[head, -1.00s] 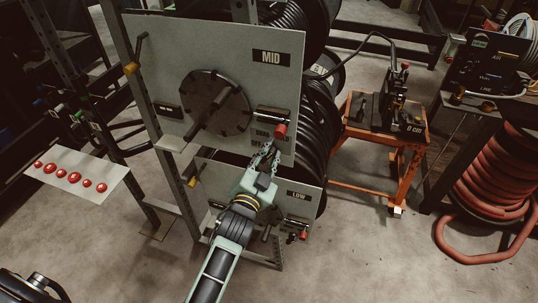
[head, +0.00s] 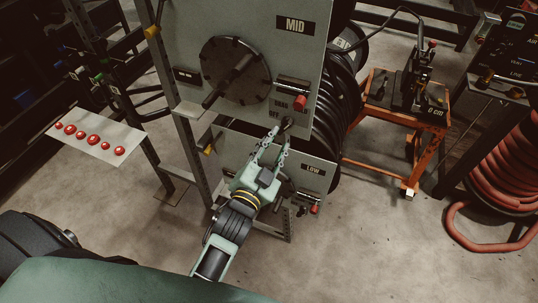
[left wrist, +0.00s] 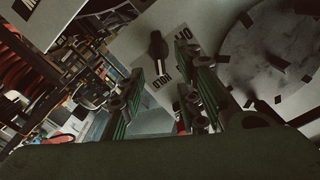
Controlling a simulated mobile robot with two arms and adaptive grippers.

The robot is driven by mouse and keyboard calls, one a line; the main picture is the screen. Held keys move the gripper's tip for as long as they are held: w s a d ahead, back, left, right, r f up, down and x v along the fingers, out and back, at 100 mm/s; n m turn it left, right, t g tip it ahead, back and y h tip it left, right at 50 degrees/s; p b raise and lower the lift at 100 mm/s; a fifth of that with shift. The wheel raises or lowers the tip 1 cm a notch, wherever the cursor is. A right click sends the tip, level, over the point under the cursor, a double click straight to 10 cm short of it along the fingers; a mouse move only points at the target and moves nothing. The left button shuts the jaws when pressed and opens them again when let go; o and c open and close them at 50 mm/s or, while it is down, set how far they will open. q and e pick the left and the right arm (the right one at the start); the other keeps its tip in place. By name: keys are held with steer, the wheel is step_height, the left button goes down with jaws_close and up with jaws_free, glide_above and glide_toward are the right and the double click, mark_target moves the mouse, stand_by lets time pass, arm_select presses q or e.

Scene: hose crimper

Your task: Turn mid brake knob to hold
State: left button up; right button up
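The mid brake knob (head: 288,122) is a small dark knob low on the right of the grey MID panel (head: 205,30). My left gripper (head: 273,145) is just below and in front of the knob in the head view. Its fingers are apart with nothing visibly between them; they also show in the left wrist view (left wrist: 168,90), with the knob beyond the tips. My right gripper is not in view.
The LOW panel (head: 314,180) lies below. A red-button plate (head: 97,140) is at left, an orange cart (head: 395,115) at right.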

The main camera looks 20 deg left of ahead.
arm_select(q)
steer(key=shift+s+a, duration=0.1)
steer(key=shift+s, duration=2)
steer(key=s+d+f+n+g, duration=0.1)
steer(key=s+f+g, duration=0.25)
steer(key=f, duration=0.75)
steer(key=s+f+g+h, duration=0.15)
steer(key=s+f, duration=0.25)
steer(key=f, duration=0.8)
steer(key=s+d+f+n+g+y, duration=0.1)
steer(key=s+f+g, duration=0.2)
steer(key=f, duration=0.8)
steer(key=s+a+f+g, duration=0.2)
steer(key=s+f+g, duration=0.1)
steer(key=s+f, duration=0.4)
steer(key=s+a+f+n+g+b, duration=0.1)
steer(key=s+a+f+g, duration=0.2)
steer(key=s, duration=0.9)
steer(key=s+a+f+n+g+y, duration=0.1)
steer(key=s+a+f+g, duration=0.2)
steer(key=s+f, duration=0.7)
steer(key=shift+s+a+f, duration=0.2)
steer(key=shift+f, duration=0.1)
